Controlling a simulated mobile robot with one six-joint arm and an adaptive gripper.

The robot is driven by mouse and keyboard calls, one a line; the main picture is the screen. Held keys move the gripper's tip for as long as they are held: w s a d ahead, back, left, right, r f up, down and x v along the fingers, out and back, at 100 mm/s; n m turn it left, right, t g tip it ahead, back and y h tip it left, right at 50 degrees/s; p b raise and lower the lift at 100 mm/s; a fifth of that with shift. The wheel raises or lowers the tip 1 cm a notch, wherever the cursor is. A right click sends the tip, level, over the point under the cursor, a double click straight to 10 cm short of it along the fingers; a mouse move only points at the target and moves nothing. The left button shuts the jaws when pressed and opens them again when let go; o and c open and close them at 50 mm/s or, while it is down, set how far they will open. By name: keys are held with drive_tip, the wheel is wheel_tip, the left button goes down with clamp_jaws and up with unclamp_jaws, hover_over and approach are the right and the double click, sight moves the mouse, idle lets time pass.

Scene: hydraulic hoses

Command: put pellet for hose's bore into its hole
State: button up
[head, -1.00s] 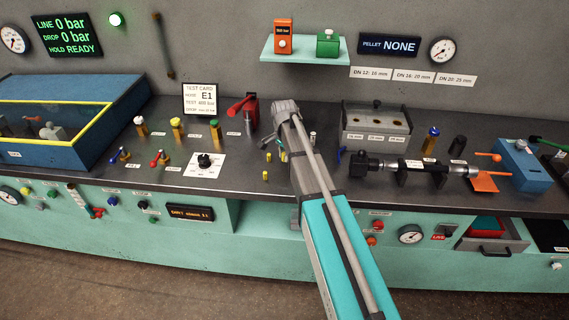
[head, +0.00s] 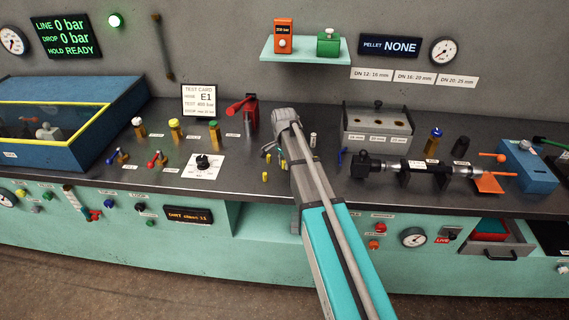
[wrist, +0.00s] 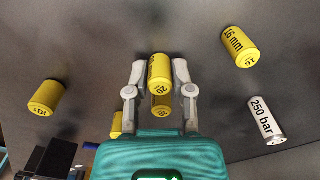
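My gripper (wrist: 161,88) points down among several small yellow pellets on the dark bench. In the wrist view its fingers are apart, on either side of one yellow pellet (wrist: 160,68); a slim gap seems to show, and I see no firm contact. Another yellow shape shows just below that pellet. Other pellets stand to the left (wrist: 45,97) and upper right (wrist: 240,47), the latter reading 16 mm. In the head view my arm hides most of the gripper. A grey block (head: 378,139) with dark holes and size labels stands right of it.
A silver 250 bar cylinder (wrist: 265,120) stands right of the gripper. A red lever device (head: 250,110) and the E1 test card (head: 205,100) are behind left. The pellet display (head: 389,46) reads NONE. A dial plate (head: 203,165) lies left.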

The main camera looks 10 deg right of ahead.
sight(284, 161)
drive_tip(key=shift+o, duration=1.3)
drive_tip(key=shift+r, duration=0.2)
wheel_tip(284, 161, up, 12)
drive_tip(key=p, duration=1.2)
drive_tip(key=s+n, duration=1.2)
drive_tip(key=s, duration=1.1)
drive_tip(key=shift+s+a+n, duration=0.25)
drive_tip(key=shift+a+n, duration=0.05)
drive_tip(key=shift+a, duration=0.1)
